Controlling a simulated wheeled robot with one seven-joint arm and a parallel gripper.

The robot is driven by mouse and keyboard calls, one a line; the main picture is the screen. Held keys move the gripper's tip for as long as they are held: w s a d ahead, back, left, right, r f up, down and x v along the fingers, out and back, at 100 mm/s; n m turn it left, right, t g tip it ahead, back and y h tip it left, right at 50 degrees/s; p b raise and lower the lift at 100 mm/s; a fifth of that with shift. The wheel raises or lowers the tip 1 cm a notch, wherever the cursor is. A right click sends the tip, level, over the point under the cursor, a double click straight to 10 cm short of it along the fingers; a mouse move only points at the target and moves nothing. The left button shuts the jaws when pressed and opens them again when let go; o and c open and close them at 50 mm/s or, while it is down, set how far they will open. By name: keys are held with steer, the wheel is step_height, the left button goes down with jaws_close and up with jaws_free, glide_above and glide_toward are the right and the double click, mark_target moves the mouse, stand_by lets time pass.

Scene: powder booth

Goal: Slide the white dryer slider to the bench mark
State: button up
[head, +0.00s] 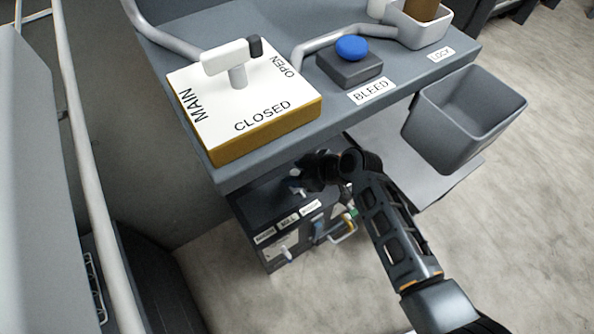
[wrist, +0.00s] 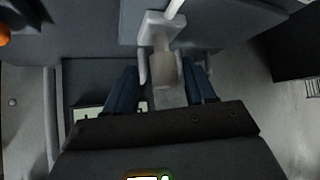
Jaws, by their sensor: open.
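A dark unit (head: 262,205) with several small white labels along its front edge sits below the bench. The label text is too small to read surely, so I cannot tell which is the bench mark. A white piece (head: 296,174) shows on top of the unit, close to my gripper (head: 303,182). A second small white knob (head: 285,252) is on its front face. I cannot tell surely which is the slider. In the wrist view, a pale handle (wrist: 164,70) stands between the open fingers of my gripper (wrist: 162,92). Contact is not clear.
The bench above carries the MAIN valve box (head: 240,100) with a white T-handle, a blue BLEED button (head: 351,48) and a grey cup (head: 418,27). A grey bin (head: 463,118) hangs at the right. A pale pipe (head: 95,190) runs down the left. Open floor lies at lower right.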

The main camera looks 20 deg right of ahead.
steer(key=p+v, duration=0.2)
steer(key=v, duration=0.5)
steer(key=shift+s+d+r, duration=0.2)
steer(key=shift+s+r, duration=0.05)
stand_by(0.4)
